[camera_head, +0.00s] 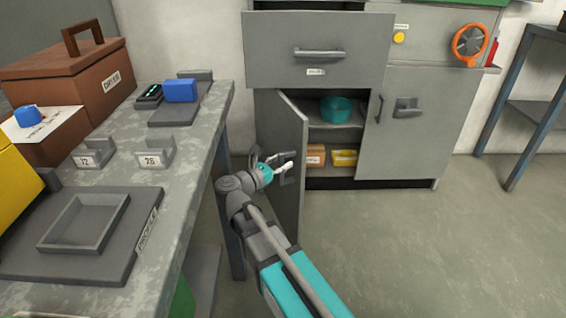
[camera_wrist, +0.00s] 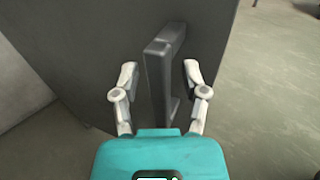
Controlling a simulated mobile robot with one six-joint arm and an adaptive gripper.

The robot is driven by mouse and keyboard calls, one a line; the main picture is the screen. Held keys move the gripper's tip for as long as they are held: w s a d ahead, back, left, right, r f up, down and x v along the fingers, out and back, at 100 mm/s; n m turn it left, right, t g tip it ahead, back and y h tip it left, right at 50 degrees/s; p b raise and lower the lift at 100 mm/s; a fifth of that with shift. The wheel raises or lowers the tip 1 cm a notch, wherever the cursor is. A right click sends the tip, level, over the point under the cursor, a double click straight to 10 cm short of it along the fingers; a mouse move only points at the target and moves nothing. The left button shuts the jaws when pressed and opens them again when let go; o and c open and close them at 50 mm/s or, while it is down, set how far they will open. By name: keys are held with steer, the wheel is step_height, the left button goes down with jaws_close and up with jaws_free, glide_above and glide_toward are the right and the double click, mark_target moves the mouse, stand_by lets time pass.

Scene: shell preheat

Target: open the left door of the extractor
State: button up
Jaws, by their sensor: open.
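The grey extractor cabinet (camera_head: 330,77) stands at the back. Its left door (camera_head: 288,120) is swung outward, and the shelves behind it show. In the wrist view the door (camera_wrist: 100,50) is a large grey panel with a dark bar handle (camera_wrist: 162,65) standing out from it. My gripper (camera_head: 286,163) is at the door's handle side; it also shows in the wrist view (camera_wrist: 159,67). Its fingers are open, one on each side of the handle, with visible gaps. My gripper partly hides the handle in the head view. The right door (camera_head: 415,145) is shut.
A drawer (camera_head: 318,62) juts out above the left door. A teal pot (camera_head: 336,109) and small boxes (camera_head: 344,158) sit inside the cabinet. A workbench (camera_head: 190,150) stands close at left. The floor (camera_head: 430,240) at right is clear.

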steer(key=shift+s+a, duration=0.1)
steer(key=shift+a, duration=0.05)
steer(key=v, duration=1.1)
steer(key=shift+s+a, duration=0.2)
steer(key=shift+a, duration=0.05)
stand_by(0.5)
